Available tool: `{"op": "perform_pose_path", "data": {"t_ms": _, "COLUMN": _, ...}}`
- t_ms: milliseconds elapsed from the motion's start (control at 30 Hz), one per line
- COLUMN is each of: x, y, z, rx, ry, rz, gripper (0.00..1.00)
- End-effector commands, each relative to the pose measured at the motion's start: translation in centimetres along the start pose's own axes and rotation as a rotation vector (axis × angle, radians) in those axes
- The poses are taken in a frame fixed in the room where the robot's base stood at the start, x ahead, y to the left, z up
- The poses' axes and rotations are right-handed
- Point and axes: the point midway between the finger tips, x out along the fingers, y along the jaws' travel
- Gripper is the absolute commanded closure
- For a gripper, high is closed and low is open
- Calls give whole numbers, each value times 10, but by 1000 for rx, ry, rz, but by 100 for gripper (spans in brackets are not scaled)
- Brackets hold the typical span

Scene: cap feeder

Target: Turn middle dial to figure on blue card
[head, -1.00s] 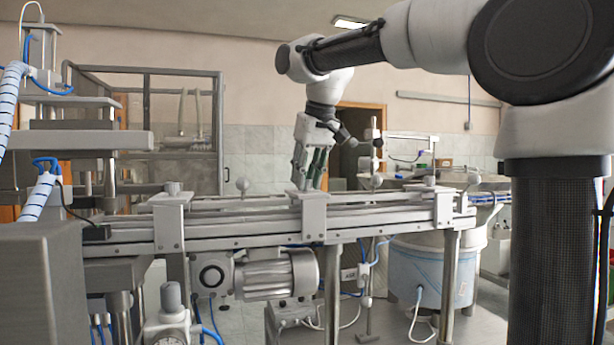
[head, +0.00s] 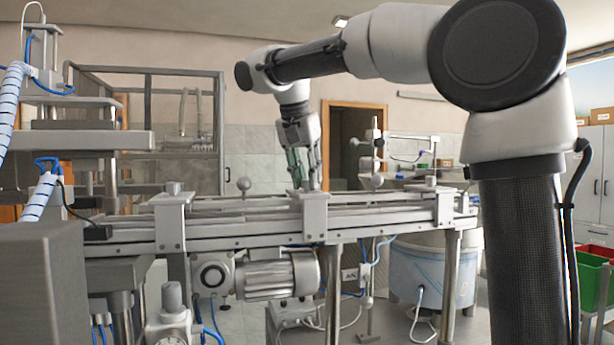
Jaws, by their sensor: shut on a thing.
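My gripper (head: 303,182) is pointed down at the middle of the conveyor (head: 385,222), just behind its front rail and near the middle bracket (head: 314,217). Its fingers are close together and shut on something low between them. The middle dial itself is hidden by the fingers and the bracket, so its pointer and figures cannot be read. No blue card can be made out in this view.
Round knobs on posts stand left (head: 244,184) and right (head: 377,182) of my gripper. A motor (head: 278,276) hangs under the conveyor. A grey machine (head: 45,280) stands at the left front. Green and red bins (head: 596,290) are at the right edge.

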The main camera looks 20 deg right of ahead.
Motion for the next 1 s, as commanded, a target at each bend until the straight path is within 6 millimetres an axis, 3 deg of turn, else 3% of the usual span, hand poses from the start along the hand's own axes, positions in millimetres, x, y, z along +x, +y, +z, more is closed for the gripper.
{"op": "perform_pose_path", "data": {"t_ms": 433, "x": 0, "y": -1, "z": 0, "rx": 240, "ry": -1, "rz": 100, "gripper": 99}}
{"op": "perform_pose_path", "data": {"t_ms": 1000, "x": 0, "y": -1, "z": 0, "rx": 287, "ry": -2, "rz": 118, "gripper": 99}}
